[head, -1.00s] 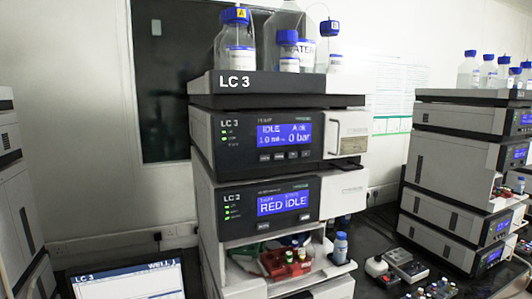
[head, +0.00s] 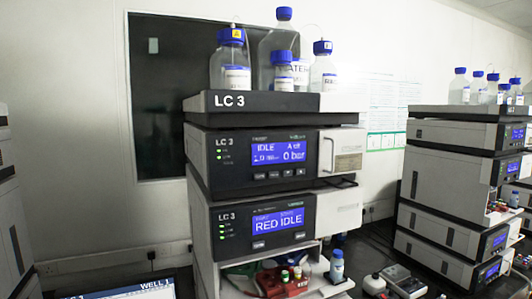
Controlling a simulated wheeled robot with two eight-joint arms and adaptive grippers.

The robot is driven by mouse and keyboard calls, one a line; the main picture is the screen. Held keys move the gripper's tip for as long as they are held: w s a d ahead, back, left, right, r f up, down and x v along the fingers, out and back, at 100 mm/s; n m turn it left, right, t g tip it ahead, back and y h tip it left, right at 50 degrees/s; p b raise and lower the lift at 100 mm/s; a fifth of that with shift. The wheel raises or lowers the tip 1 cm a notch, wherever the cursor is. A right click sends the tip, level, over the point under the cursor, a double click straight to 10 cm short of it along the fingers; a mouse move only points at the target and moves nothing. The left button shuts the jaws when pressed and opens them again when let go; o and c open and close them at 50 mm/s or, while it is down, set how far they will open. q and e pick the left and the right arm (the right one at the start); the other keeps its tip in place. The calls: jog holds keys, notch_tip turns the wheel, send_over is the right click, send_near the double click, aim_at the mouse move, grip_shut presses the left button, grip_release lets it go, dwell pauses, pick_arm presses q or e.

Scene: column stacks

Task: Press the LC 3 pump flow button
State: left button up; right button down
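The LC 3 column stack (head: 335,104) stands upright near the middle of the head view. Its pump module (head: 229,172) is the upper screen unit, with a blue display (head: 279,152) reading IDLE and 0 bar. A row of small dark buttons (head: 274,175) lies under that display; their labels are too small to read, so I cannot tell which is flow. The module below it (head: 229,242) has a display reading RED IDLE. Neither of my grippers shows in the head view.
Several blue-capped bottles (head: 236,72) stand on the stack's top tray. A shelf below holds a red rack (head: 280,284) with vials and a small bottle (head: 336,268). Another stack (head: 450,133) stands at right. A laptop screen (head: 130,292) is at lower left.

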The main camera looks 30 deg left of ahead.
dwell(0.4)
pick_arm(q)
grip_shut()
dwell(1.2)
